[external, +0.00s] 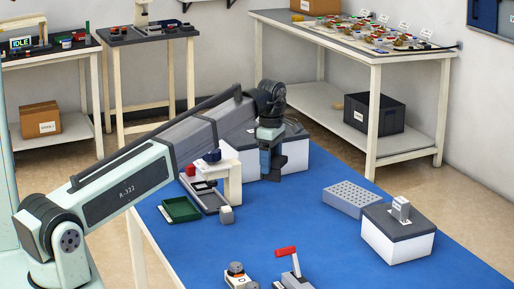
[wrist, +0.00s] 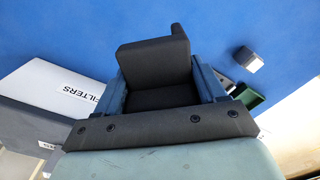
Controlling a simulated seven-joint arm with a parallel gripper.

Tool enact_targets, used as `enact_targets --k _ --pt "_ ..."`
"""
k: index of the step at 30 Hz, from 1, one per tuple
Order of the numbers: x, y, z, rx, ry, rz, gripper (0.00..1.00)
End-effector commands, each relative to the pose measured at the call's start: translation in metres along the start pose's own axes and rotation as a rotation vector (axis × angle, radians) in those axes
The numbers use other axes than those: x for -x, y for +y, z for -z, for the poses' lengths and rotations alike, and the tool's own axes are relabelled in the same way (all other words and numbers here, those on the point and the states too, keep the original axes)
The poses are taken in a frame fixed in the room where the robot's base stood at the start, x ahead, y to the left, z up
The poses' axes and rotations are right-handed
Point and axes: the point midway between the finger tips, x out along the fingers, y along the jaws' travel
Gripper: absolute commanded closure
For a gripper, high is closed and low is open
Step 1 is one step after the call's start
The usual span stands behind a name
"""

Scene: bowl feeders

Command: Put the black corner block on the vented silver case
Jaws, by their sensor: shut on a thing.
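My gripper (external: 267,170) is shut on the black corner block (wrist: 155,62), which sits between the blue fingers in the wrist view. The block has an upright wall and a flat base. In the external view, part of the black block (external: 281,160) shows beside the fingers, in front of the white box at the back of the blue table. The vented silver case (external: 352,199) appears to be the low grey box with rows of holes, to the right of my gripper and apart from it. Its top looks bare.
A white box with dark lid (external: 398,246) carries a small silver piece, right of the case. A white box labelled FILTERS (wrist: 50,88) is near my gripper. A green tray (external: 181,209) and small grey block (external: 226,214) lie left. The blue table's middle is clear.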

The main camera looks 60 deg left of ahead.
Motion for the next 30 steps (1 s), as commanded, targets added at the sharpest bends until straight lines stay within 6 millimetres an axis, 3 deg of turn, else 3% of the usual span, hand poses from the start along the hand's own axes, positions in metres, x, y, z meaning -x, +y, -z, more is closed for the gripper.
enact_targets --k 4,8,13,22,27,30 --pt "0.012 -0.001 -0.004 -0.006 0.0 0.0 0.59" --pt "0.016 -0.007 -0.023 -0.032 0.0 -0.001 0.59" --pt "0.023 -0.01 -0.076 -0.098 -0.002 -0.005 0.59" --pt "0.049 0.042 -0.199 -0.25 -0.004 -0.01 0.59" --pt "0.06 0.081 -0.224 -0.422 -0.002 -0.006 0.59" --pt "0.061 0.084 -0.226 -0.53 -0.001 -0.002 0.59"
